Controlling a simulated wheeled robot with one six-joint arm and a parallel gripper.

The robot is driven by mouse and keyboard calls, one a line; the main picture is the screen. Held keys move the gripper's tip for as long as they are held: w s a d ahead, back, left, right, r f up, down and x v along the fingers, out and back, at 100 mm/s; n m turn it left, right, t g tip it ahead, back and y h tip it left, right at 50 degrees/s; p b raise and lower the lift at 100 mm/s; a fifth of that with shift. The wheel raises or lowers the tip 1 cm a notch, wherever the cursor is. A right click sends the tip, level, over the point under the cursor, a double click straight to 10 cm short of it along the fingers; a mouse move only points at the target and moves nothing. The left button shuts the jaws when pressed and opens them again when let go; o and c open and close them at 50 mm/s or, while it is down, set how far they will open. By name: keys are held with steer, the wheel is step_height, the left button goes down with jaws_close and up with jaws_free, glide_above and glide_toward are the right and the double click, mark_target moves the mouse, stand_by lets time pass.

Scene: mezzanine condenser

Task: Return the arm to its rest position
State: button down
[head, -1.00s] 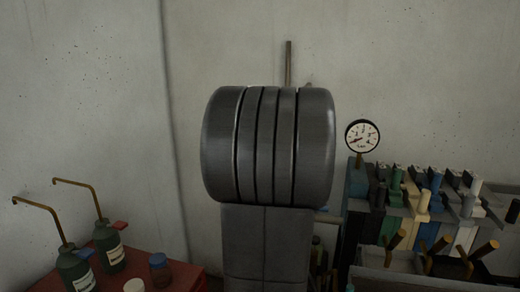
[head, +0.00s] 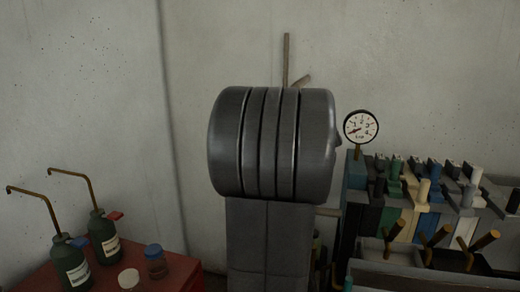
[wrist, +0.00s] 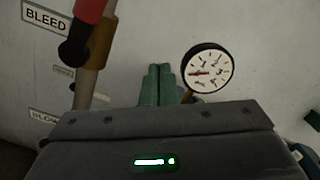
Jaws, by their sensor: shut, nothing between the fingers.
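My gripper (wrist: 158,72) shows in the wrist view as two green fingers, side by side and shut with nothing between them. The grey gripper body with a lit green display fills the bottom of that view. In the head view my dark grey arm stands folded in the middle, and the gripper is hidden there. A round white pressure gauge (wrist: 207,68) appears just right of the fingers in the wrist view. A gauge (head: 361,127) also stands right of my arm in the head view.
Green bottles (head: 70,265) with bent brass spouts and two jars stand on a red surface (head: 185,274) at lower left. A rack of coloured blocks and levers (head: 425,215) stands at right. The wrist view shows a BLEED label (wrist: 46,16) and a red-handled pipe (wrist: 92,75).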

steer(key=shift+d+f+m+p, duration=0.15)
steer(key=shift+f+m+p, duration=0.6)
steer(key=shift+f+m, duration=0.4)
steer(key=shift+r, duration=0.15)
